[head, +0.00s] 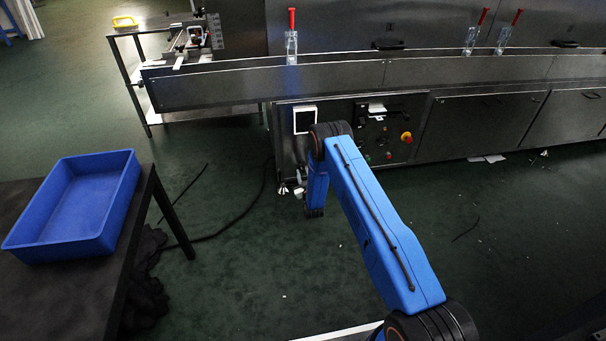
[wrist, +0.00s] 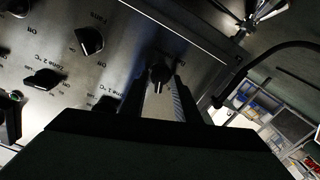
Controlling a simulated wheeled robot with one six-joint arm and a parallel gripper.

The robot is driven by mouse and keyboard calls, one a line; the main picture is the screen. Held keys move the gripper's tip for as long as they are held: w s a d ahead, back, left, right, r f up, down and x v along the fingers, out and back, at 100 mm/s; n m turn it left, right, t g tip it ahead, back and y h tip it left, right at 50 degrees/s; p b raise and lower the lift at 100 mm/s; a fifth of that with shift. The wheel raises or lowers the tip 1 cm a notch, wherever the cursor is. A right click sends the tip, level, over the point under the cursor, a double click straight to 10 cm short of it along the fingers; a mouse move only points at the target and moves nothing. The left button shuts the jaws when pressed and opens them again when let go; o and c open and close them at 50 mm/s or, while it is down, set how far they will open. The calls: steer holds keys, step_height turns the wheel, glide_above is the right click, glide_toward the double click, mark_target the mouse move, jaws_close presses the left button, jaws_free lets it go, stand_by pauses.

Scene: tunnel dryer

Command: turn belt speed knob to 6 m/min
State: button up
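In the wrist view, my gripper (wrist: 163,88) is open, with one finger on each side of a small black knob (wrist: 160,74) on the grey metal panel (wrist: 125,40). The knob shows between and just beyond the fingertips; I cannot tell whether either finger touches it. Its label and scale are too small or hidden to read, so its setting and whether it is the belt speed knob are unclear. In the head view, the control panel (head: 385,120) is on the machine's front, and my gripper is hidden behind my blue arm.
Other black knobs, one at upper middle (wrist: 89,40) and one at left (wrist: 43,79), sit near my gripper. A red and yellow emergency stop (head: 406,137) is on the panel. A blue bin (head: 115,205) stands on the dark table at left. The green floor is mostly clear.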

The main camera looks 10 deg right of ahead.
steer(key=shift+w, duration=0.1)
jaws_close()
stand_by(0.3)
steer(key=n, duration=0.3)
steer(key=shift+n, duration=2.5)
jaws_free()
